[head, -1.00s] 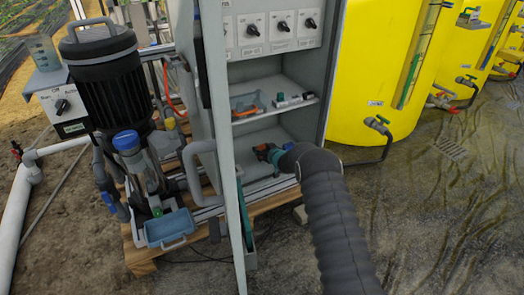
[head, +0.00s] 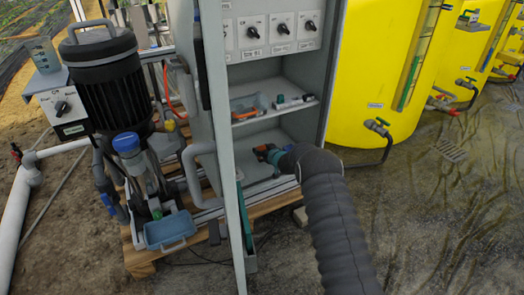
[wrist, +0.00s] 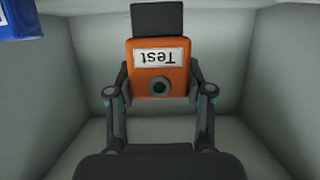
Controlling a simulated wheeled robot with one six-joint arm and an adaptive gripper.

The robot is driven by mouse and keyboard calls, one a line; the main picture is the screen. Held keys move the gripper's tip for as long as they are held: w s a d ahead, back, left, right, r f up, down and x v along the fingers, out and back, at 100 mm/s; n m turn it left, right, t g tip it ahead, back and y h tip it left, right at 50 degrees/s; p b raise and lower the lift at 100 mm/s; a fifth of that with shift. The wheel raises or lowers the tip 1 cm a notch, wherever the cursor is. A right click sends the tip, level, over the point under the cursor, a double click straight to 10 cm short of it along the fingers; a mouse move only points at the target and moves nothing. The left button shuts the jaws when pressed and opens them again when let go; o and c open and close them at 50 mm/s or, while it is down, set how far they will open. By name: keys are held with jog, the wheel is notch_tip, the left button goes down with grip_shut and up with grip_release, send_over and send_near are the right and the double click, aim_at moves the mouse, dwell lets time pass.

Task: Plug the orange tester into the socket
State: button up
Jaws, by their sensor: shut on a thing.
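The orange tester (wrist: 159,84) fills the middle of the wrist view, its white label reading "Test" upside down above a round dark button. My gripper (wrist: 160,88) is shut on the tester, one finger on each side. A dark grey block (wrist: 158,19) shows at the tester's far end; I cannot tell whether it is part of the tester or the socket. In the head view my gripper (head: 268,152) is inside the lower part of the grey cabinet, and little of the tester shows. I cannot make out the socket for certain.
The open cabinet door (head: 232,170) stands to the left. A blue object (wrist: 20,18) shows at the wrist view's upper left. Yellow tanks (head: 375,75) stand right.

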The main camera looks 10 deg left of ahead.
jog(key=shift+a, duration=0.1)
jog(key=shift+s+a+r+b, duration=0.1)
jog(key=shift+s+a+b, duration=0.55)
jog(key=shift+s+a, duration=0.55)
jog(key=shift+s+a+b, duration=0.6)
jog(key=shift+s+a, duration=0.25)
jog(key=shift+a, duration=0.55)
jog(key=shift+s+a+r+b, duration=0.1)
jog(key=shift+s+a+b, duration=0.55)
jog(key=shift+s+a, duration=1.25)
jog(key=shift+a, duration=0.3)
jog(key=shift+s+a, duration=0.7)
jog(key=shift+a, duration=0.3)
jog(key=shift+f, duration=0.1)
jog(key=shift+f, duration=0.45)
jog(key=shift+f, duration=0.2)
jog(key=shift+f, duration=0.3)
jog(key=shift+f, duration=0.25)
